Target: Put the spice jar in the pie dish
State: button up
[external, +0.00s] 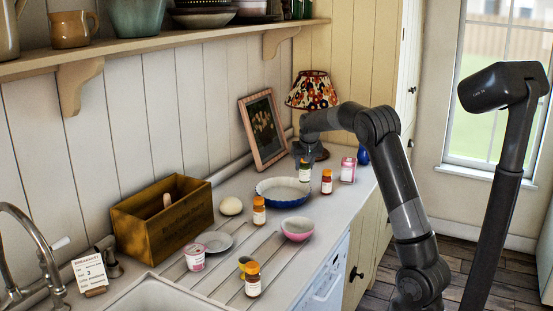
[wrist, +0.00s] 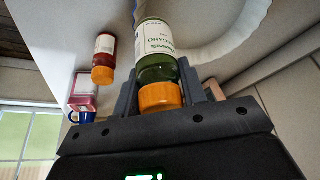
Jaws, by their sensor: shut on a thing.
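My gripper (wrist: 158,86) is shut on a green spice jar (wrist: 156,66) with an orange lid and a white label that seems to read oregano. In the external view the jar (external: 304,174) hangs below my wrist, at the back right edge of the blue pie dish (external: 283,191). The fingers are hard to make out there. The dish looks empty, with a pale inside. In the wrist view its pale wavy rim (wrist: 235,42) curves close beside the jar. I cannot tell whether the jar is over the rim or just outside it.
Other orange-lidded jars stand at the right (external: 326,183), in front of the dish (external: 259,212) and near the front (external: 252,281). A pink bowl (external: 297,229), pink tin (external: 348,170), lamp (external: 314,92), picture frame (external: 263,129) and wooden box (external: 165,220) are around.

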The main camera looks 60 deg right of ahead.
jog(key=shift+w+a+f, duration=0.6)
jog(key=shift+w+f, duration=0.4)
jog(key=shift+f, duration=0.35)
jog(key=shift+w+a+f, duration=0.55)
jog(key=shift+w+f, duration=0.5)
jog(key=shift+f, duration=0.35)
jog(key=shift+w+a+f, duration=0.6)
jog(key=shift+w+f, duration=0.4)
jog(key=shift+f, duration=0.35)
jog(key=shift+f, duration=0.1)
jog(key=o, duration=1.1)
